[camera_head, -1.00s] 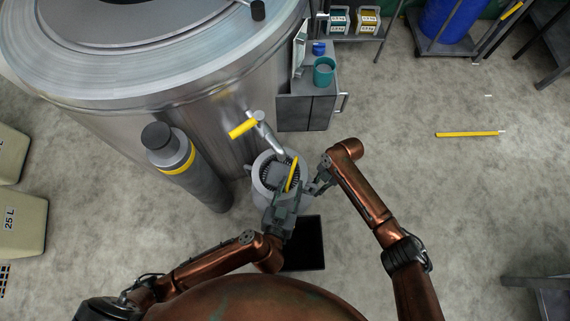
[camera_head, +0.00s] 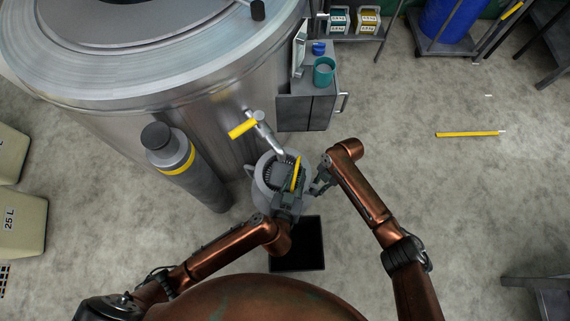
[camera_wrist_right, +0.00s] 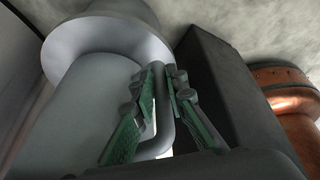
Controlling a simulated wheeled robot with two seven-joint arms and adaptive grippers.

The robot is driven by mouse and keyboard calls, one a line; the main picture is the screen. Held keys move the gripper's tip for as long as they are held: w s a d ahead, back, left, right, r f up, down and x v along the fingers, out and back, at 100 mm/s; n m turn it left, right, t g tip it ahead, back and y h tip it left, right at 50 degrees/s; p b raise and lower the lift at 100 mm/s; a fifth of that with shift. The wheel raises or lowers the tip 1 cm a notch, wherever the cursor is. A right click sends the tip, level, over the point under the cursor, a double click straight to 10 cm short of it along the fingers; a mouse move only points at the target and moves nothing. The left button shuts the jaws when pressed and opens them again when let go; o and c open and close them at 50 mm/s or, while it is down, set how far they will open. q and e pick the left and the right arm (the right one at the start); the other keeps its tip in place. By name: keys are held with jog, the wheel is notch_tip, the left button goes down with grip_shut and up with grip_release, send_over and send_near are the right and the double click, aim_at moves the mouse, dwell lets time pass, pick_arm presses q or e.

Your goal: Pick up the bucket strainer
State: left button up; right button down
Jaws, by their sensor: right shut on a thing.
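A grey bucket (camera_head: 262,203) stands below the tap by the steel drum. The strainer (camera_head: 268,177) is a dark round piece in its mouth, with a curved yellow handle (camera_head: 297,172) across it. My left gripper (camera_head: 289,184) is over the bucket mouth, at the yellow handle. It hides part of the strainer and its own fingertips, so its grip is unclear. My right gripper (camera_head: 317,187) is at the bucket's right side. In the right wrist view its green-padded fingers (camera_wrist_right: 162,90) are shut on the grey bucket handle (camera_wrist_right: 163,125), beside the bucket wall (camera_wrist_right: 85,105).
The steel drum (camera_head: 190,120) and its yellow-levered tap (camera_head: 262,128) are close behind the bucket. A grey cylinder with a yellow band (camera_head: 195,180) stands to the left. A black square (camera_head: 300,247) lies in front. The floor to the right is mostly clear, apart from a yellow stick (camera_head: 467,134).

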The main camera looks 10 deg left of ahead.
pick_arm(q)
grip_shut()
pick_arm(e)
jog(key=shift+a+r, duration=0.1)
jog(key=shift+a, duration=0.05)
dwell(0.4)
pick_arm(q)
notch_tip(320, 180, up, 10)
jog(key=shift+r, duration=0.1)
dwell(0.3)
pick_arm(e)
jog(key=c, duration=1.8)
grip_release()
jog(key=shift+c, duration=0.2)
